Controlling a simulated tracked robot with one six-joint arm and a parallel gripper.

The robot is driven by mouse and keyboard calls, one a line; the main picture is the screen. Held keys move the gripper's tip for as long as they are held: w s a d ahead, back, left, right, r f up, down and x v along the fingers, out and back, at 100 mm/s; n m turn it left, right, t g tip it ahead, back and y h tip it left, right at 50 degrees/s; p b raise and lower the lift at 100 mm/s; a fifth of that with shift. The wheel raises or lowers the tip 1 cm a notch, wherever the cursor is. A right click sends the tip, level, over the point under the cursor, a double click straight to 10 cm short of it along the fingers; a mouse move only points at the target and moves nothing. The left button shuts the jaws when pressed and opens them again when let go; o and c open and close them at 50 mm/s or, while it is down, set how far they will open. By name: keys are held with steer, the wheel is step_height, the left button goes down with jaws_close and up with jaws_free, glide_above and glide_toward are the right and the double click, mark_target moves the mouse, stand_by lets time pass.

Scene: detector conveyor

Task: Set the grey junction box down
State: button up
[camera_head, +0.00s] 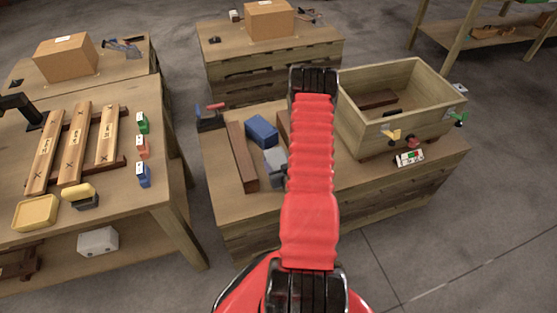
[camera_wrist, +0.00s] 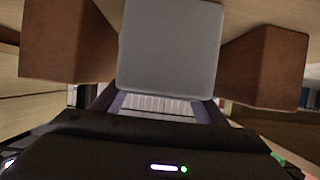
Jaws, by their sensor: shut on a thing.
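The grey junction box (camera_wrist: 170,45) fills the upper middle of the wrist view, a plain grey face between the fingers of my gripper (camera_wrist: 160,103). My gripper is shut on it. In the head view part of the grey box (camera_head: 275,162) shows just left of my red arm, which hides the rest of it and most of the gripper. The box is between two brown wooden bars, the left bar (camera_wrist: 62,40) and the right bar (camera_wrist: 265,66), over the middle workbench (camera_head: 225,205). I cannot tell whether it touches the bench top.
A blue box (camera_head: 262,130) lies just behind the grey box. The long brown bar (camera_head: 242,157) is to its left. A wooden crate (camera_head: 395,135) stands on the right, with a small level (camera_head: 410,158) in front. The bench's front left strip is clear.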

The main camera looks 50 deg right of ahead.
steer(key=o, duration=2.1)
steer(key=shift+c, duration=0.2)
steer(key=v, duration=1.2)
steer(key=shift+w+r, duration=0.1)
steer(key=shift+r, duration=0.05)
